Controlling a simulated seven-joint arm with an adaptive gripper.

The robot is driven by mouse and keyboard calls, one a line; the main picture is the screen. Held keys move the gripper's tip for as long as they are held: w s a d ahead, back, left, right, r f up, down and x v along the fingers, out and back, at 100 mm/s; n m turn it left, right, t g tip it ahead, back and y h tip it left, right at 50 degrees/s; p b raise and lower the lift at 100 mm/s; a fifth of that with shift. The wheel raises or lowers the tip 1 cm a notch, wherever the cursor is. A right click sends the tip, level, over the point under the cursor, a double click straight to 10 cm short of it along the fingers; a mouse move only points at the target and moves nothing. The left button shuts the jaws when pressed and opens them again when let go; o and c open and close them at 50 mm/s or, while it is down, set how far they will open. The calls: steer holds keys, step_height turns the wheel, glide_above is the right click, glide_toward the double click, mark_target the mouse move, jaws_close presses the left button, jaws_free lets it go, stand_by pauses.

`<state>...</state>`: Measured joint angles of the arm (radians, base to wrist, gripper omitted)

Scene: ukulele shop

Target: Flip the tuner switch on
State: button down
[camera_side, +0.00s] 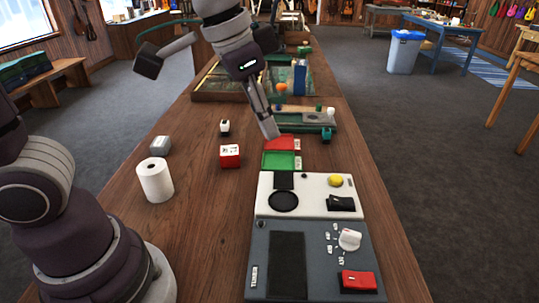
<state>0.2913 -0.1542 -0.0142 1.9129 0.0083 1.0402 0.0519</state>
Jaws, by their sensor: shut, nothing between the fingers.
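A dark grey device (260,240) lies at the near end of the bench, with small lettering on its left edge that is hard to read but may say tuner. It has a red rocker switch (358,281) at its lower right, a white knob (349,240) and a dark screen. I cannot tell the switch's position. Behind it sits a white panel (311,195) with a black rocker switch (341,203), a yellow button and a black round dial. My gripper (270,131) is shut and empty, pointing down beyond both, close to a red wedge-shaped piece (281,144).
A green tray (280,160) lies just behind the white panel. A white roll (155,180), a red box (230,156) and small grey and white items stand to the left. A green and wooden fixture (305,119) lies behind my gripper. Bare wood is left of the devices.

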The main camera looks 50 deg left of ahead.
steer(key=w+d+f+m+g, duration=0.1)
steer(key=w+d+f+m, duration=0.15)
steer(key=d, duration=0.45)
steer(key=m+g, duration=0.1)
steer(key=m, duration=0.1)
glide_above(352, 278)
step_height(352, 278, down, 3)
steer(key=shift+s+a+r, duration=0.2)
steer(key=shift+s+a, duration=0.15)
steer(key=f, duration=1.3)
steer(key=shift+w+d, duration=0.2)
steer(key=shift+w, duration=0.1)
steer(key=shift+s+f, duration=0.1)
steer(key=shift+f, duration=0.25)
